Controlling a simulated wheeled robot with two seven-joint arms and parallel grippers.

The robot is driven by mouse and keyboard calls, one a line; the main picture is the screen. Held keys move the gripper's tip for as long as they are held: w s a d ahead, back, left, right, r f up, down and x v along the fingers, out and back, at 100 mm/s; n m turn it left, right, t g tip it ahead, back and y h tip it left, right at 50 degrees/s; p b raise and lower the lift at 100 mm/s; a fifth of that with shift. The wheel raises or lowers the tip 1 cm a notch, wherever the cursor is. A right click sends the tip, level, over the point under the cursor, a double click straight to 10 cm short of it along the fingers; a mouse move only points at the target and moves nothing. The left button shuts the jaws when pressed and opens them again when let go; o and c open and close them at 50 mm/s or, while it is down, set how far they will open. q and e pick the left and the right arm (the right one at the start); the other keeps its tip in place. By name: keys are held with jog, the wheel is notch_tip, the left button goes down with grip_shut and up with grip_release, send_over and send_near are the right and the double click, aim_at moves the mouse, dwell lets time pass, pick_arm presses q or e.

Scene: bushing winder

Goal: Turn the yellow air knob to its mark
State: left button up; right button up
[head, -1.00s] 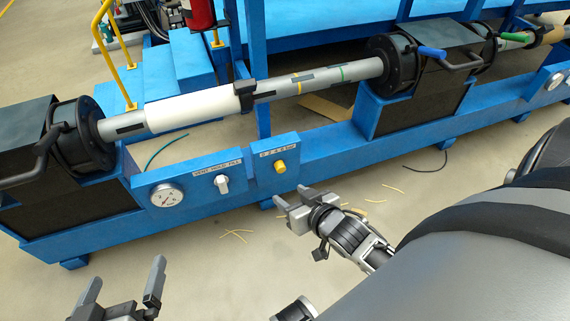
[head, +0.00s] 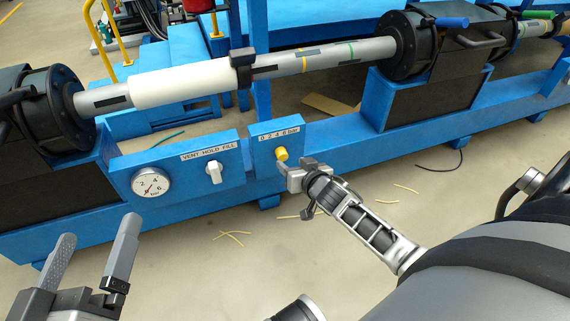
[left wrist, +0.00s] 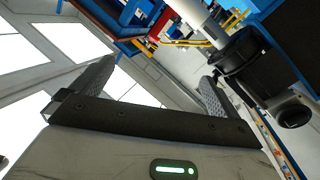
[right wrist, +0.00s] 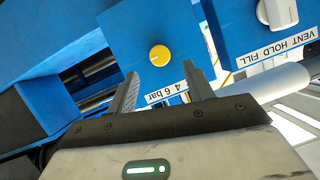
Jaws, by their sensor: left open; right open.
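The yellow air knob (head: 281,154) sits on a small blue panel (head: 264,167) under a label reading "0 2 4 6 bar" (head: 279,134). My right gripper (head: 282,166) is open just in front of the knob, slightly below it in the head view. In the right wrist view, the knob (right wrist: 159,55) lies beyond the open fingertips (right wrist: 163,74), roughly centred between them, with a visible gap. A small dark line shows on its face; which number it points to I cannot tell. My left gripper (head: 98,230) is open and empty at the lower left, away from the panels.
Left of the knob is a panel with a pressure gauge (head: 151,184) and a white "VENT HOLD FILL" knob (head: 214,173). A long bushing tube (head: 190,83) runs above between black chucks. Yellow scraps (head: 232,238) lie on the open floor.

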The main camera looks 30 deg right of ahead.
aim_at(284, 157)
jog(key=b+x, duration=0.2)
jog(key=x, duration=0.3)
jog(key=shift+w+f, duration=0.1)
jog(key=shift+f, duration=0.1)
jog(key=shift+w+d, duration=0.1)
jog(key=shift+w, duration=0.25)
pick_arm(q)
notch_tip(284, 157, up, 6)
jog(key=w+m+t+h, duration=0.1)
jog(key=m+t+h, duration=0.1)
jog(key=m+t, duration=0.1)
jog(key=shift+w+a+m+t+h, duration=0.15)
jog(key=shift+a+m+t+h, duration=0.2)
jog(key=shift+m, duration=0.45)
pick_arm(e)
jog(key=c, duration=1)
